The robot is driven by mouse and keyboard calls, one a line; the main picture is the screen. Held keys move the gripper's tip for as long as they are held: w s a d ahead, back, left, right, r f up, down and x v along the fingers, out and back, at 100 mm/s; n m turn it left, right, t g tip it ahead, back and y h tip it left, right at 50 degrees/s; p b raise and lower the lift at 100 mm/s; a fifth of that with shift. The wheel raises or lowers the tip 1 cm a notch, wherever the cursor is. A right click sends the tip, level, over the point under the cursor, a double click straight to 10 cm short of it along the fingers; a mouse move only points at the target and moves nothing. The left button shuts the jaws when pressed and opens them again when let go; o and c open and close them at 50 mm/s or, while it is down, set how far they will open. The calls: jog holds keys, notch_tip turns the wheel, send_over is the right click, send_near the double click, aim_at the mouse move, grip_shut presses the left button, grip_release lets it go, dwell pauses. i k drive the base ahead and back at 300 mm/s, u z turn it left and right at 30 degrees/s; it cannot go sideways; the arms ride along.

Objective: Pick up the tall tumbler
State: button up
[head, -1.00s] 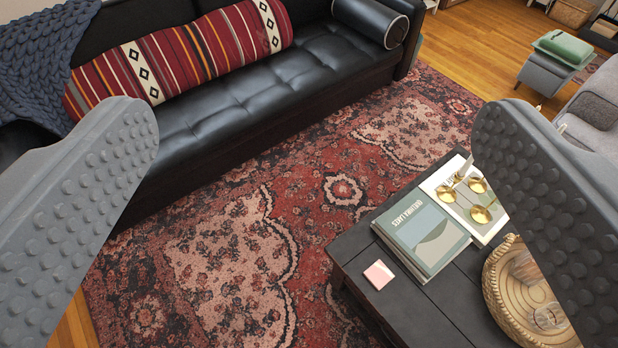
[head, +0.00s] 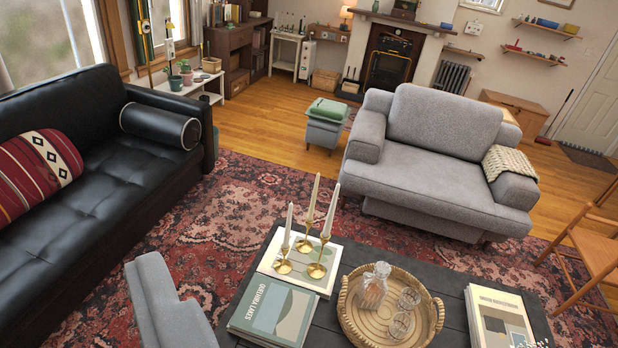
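Two clear glasses stand in a round woven tray (head: 352,318) on the dark coffee table: one glass (head: 409,298) at the right, and another (head: 400,326) nearer to me. I cannot tell which is the tall tumbler. A glass decanter (head: 373,286) with amber tones stands behind them to the left. Part of my gripper (head: 168,305), a grey finger, shows at the lower left, apart from the tray and left of the table. The other finger is not visible, so the opening between them cannot be judged.
More books (head: 503,318) lie right. A black sofa (head: 95,165) is left, a grey armchair (head: 430,180) behind. Open rug lies between them.

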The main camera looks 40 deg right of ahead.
aim_at(402, 323)
jog(key=z, duration=1.75)
jog(key=k, duration=1.15)
jog(key=u, duration=0.8)
jog(key=i, duration=1.95)
jog(key=z, duration=0.35)
